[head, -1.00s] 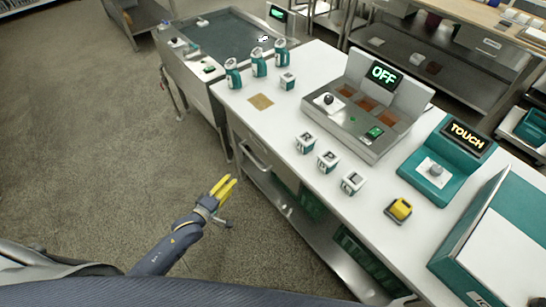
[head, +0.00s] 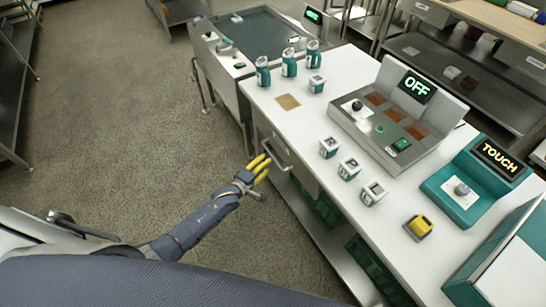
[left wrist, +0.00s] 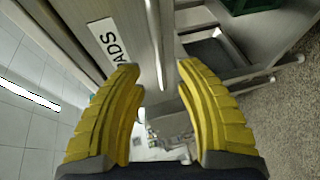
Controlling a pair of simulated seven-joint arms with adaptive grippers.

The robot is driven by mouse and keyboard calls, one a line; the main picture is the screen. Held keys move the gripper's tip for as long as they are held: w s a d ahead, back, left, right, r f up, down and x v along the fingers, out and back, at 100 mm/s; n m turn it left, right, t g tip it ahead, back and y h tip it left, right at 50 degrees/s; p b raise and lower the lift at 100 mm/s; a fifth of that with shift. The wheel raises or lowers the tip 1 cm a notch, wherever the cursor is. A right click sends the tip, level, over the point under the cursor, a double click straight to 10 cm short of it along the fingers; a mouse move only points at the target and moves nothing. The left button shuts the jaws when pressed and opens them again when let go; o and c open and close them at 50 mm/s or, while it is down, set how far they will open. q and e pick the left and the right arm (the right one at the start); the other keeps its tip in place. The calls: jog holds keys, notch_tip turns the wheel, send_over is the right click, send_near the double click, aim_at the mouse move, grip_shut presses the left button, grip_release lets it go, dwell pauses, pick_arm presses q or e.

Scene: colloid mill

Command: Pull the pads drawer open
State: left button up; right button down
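The pads drawer (head: 296,165) is in the near side of the white counter, below its top, with a metal bar handle (head: 274,158). It looks shut. In the left wrist view its grey front (left wrist: 135,30) carries a label (left wrist: 111,42) of which "ADS" shows. The handle bar (left wrist: 157,40) runs up the picture between the yellow fingertips. My left gripper (head: 261,170) is open in front of the handle, with a finger on either side of the bar in the picture. I cannot tell whether they touch it. My right gripper is not in view.
A shelf (head: 312,222) lies below the drawer. The floor (head: 120,140) to the left is clear.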

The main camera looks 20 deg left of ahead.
aim_at(273, 156)
pick_arm(q)
jog(key=shift+x, duration=3.2)
jog(key=shift+o, duration=0.4)
grip_shut()
